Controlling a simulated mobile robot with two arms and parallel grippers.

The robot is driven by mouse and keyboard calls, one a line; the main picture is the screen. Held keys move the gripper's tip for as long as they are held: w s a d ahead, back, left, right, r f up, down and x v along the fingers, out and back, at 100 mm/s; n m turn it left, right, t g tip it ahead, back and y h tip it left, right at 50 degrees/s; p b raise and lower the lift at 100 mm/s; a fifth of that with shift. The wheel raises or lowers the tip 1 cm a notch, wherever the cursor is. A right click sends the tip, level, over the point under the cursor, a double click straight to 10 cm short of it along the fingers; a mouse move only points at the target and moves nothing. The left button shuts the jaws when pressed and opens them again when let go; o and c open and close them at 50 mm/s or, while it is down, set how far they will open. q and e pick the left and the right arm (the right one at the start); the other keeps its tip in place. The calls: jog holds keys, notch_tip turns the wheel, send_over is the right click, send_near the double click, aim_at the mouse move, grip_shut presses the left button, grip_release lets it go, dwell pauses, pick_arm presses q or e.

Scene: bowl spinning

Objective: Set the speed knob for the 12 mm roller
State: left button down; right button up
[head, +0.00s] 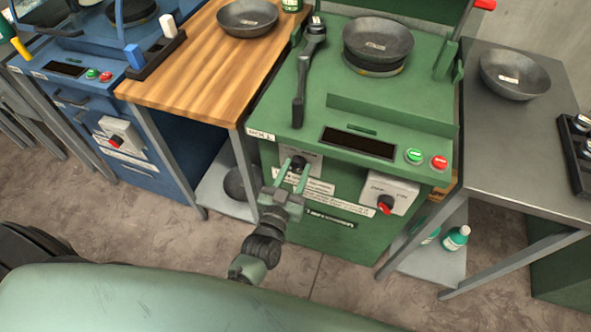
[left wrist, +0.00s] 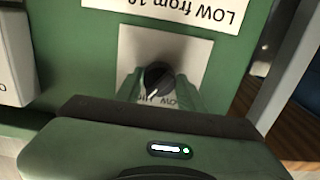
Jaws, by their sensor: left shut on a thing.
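The black speed knob (left wrist: 157,77) with a white pointer line sits on a pale plate (left wrist: 192,58) on the front of the green machine (head: 290,215). My left gripper (head: 297,164) reaches up to this plate, its two green fingers shut on the knob, one on each side; they also show in the left wrist view (left wrist: 157,86). Part of the plate's lettering is hidden by the gripper. A label (left wrist: 190,10) reading "LOW from 1…" appears inverted, cut by the frame edge. My right gripper is not in view.
A white box with a red rotary switch (head: 386,205) sits right of the knob. Green (head: 414,156) and red (head: 439,162) buttons and a dark display (head: 358,142) are above. A wooden table (head: 200,75) and a grey table (head: 510,140) flank the machine.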

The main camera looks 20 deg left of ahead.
pick_arm(q)
jog(key=shift+n, duration=0.3)
jog(key=n, duration=0.2)
jog(key=shift+n, duration=0.3)
jog(key=n, duration=0.3)
jog(key=shift+n+p, duration=0.3)
jog(key=shift+p, duration=0.05)
jog(key=n, duration=0.3)
jog(key=shift+d, duration=0.1)
jog(key=shift+n+b, duration=0.4)
jog(key=shift+n, duration=1.8)
jog(key=c, duration=0.9)
grip_release()
